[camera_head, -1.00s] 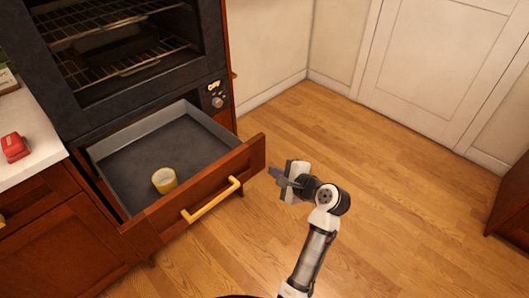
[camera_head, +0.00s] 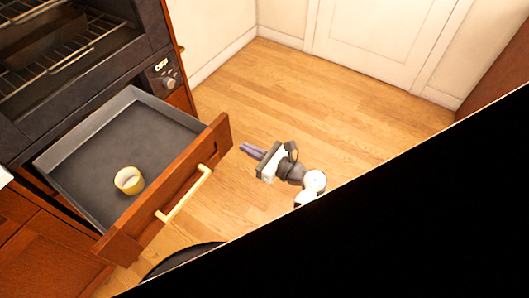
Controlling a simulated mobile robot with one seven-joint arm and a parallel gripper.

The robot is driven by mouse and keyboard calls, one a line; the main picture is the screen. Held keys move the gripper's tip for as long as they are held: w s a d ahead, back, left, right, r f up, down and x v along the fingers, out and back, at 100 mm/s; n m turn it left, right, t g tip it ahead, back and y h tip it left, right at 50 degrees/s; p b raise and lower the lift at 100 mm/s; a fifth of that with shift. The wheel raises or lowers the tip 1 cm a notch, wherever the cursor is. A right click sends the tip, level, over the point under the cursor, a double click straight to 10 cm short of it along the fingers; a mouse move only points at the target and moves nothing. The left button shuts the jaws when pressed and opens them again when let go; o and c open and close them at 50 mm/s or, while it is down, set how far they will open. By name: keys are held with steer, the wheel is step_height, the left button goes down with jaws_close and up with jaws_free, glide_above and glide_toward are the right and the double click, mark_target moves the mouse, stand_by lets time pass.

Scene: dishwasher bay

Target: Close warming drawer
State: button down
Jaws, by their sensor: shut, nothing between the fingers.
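The warming drawer (camera_head: 172,190) is pulled out below the oven. Its wooden front carries a pale gold bar handle (camera_head: 184,194), and its grey tray (camera_head: 97,158) is exposed. A small yellow cup or bowl (camera_head: 129,181) stands inside the tray. My gripper (camera_head: 247,150) is to the right of the drawer front's far end, with its fingers together and pointing left toward it. It is empty and appears apart from the drawer, with floor visible between them.
The oven (camera_head: 75,60) above the drawer shows its racks. A control panel with a knob (camera_head: 168,82) is beside it. Wooden floor (camera_head: 330,110) is clear toward the white door (camera_head: 380,40). A large black shape covers the lower right of the view.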

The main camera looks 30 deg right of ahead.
steer(key=p+x, duration=0.1)
steer(key=x, duration=0.4)
steer(key=shift+w, duration=0.15)
